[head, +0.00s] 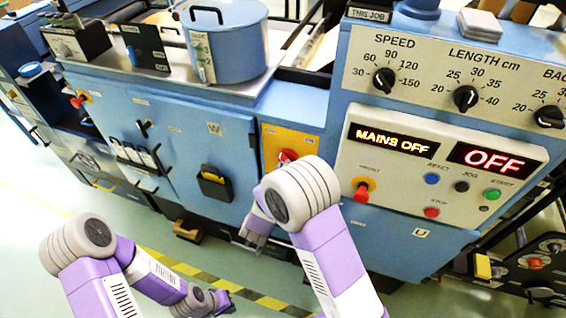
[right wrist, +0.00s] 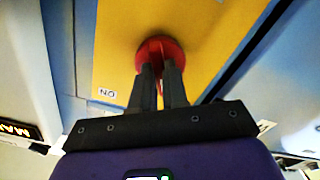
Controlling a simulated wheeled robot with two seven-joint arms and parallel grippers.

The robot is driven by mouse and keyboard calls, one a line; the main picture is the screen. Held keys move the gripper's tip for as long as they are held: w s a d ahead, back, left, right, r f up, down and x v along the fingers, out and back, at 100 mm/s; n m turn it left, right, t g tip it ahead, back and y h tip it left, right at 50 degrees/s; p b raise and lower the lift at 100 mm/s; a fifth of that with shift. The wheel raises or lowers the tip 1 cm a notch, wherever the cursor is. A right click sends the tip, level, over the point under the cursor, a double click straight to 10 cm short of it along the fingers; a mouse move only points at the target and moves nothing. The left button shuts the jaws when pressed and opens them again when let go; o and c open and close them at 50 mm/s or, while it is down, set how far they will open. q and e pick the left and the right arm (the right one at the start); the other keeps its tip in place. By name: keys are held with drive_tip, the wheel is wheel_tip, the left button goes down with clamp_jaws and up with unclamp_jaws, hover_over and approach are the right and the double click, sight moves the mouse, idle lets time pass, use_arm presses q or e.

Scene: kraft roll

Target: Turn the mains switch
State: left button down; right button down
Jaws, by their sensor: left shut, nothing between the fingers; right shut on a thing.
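The mains switch (head: 287,156) is a red knob on a yellow plate (head: 284,139) on the blue machine front. It also shows in the right wrist view, with the red knob (right wrist: 158,50) at the top of my right gripper (right wrist: 160,70). Its two dark fingers are shut on the knob; in the head view my right arm hides much of this spot. The knob's angle cannot be told. The mains display (head: 391,139) reads MAINS OFF. My left gripper (head: 222,299) is shut and empty, low over the floor, away from the switch.
Right of the switch is a panel with dials, an OFF display (head: 494,160), coloured buttons and another red knob on yellow (head: 363,190). A blue pot (head: 229,42) stands on top of the machine. Yellow-black tape (head: 190,268) crosses the floor in front.

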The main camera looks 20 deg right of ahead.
drive_tip(key=shift+s+f+n+p, duration=0.1)
drive_tip(key=shift+n+p, duration=0.9)
drive_tip(key=shift+n, duration=0.4)
drive_tip(key=c, duration=1.1)
unclamp_jaws()
drive_tip(key=shift+c, duration=0.2)
drive_tip(key=v, duration=0.7)
drive_tip(key=shift+s+a, duration=0.15)
drive_tip(key=shift+s, duration=0.05)
